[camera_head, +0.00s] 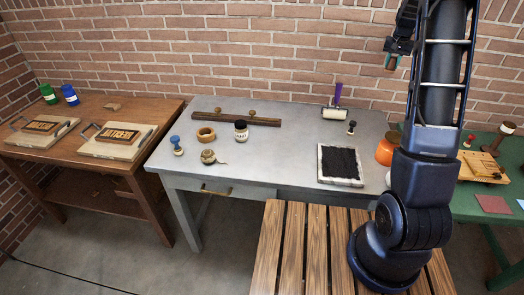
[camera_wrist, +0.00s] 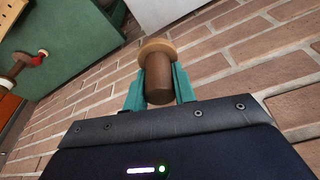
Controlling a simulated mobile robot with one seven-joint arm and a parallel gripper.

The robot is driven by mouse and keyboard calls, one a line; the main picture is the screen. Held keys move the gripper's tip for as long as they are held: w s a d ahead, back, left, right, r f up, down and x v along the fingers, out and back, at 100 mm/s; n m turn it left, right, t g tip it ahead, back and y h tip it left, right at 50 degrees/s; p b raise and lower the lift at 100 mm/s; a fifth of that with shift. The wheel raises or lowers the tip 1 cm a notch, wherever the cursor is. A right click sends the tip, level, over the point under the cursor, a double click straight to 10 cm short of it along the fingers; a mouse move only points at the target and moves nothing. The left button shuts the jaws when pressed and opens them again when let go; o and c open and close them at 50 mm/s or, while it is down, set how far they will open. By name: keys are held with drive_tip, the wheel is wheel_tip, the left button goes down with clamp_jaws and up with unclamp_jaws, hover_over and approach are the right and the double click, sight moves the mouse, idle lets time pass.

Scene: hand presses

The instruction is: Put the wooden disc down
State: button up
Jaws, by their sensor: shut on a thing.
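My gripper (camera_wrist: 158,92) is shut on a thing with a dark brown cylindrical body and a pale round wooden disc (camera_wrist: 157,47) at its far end. The teal fingers lie on either side of the brown body. In the head view my gripper (camera_head: 391,61) is raised at the upper right, in front of the brick wall and well above the grey table (camera_head: 280,140). The held thing is too small there to make out clearly.
On the grey table are a wooden ring (camera_head: 206,134), a blue-handled stamp (camera_head: 177,145), a jar (camera_head: 241,131), a long wooden rack (camera_head: 235,118), a purple-handled roller (camera_head: 336,105), a black ink pad (camera_head: 340,165) and an orange jar (camera_head: 386,150). Its centre is clear. A green table (camera_head: 468,208) stands right.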

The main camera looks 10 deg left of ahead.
drive_tip(key=s+a+n+y, duration=0.1)
drive_tip(key=s+a+n, duration=0.3)
drive_tip(key=a, duration=1.2)
drive_tip(key=s+a+n+y, duration=0.15)
drive_tip(key=s+a, duration=0.45)
drive_tip(key=a, duration=1)
drive_tip(key=s+a+n, duration=0.7)
drive_tip(key=s+a, duration=1.5)
drive_tip(key=s, duration=0.2)
drive_tip(key=shift+g, duration=0.4)
drive_tip(key=s+d+x, duration=0.1)
drive_tip(key=x, duration=0.7)
drive_tip(key=s+d+f+x, duration=0.1)
drive_tip(key=d+x, duration=0.1)
drive_tip(key=x, duration=0.6)
drive_tip(key=s+d+x, duration=0.1)
drive_tip(key=x, duration=0.7)
drive_tip(key=shift+s+d+f, duration=0.2)
drive_tip(key=shift+s+f, duration=0.15)
drive_tip(key=shift+f, duration=0.25)
drive_tip(key=o, duration=0.6)
drive_tip(key=shift+f, duration=0.15)
drive_tip(key=o, duration=0.4)
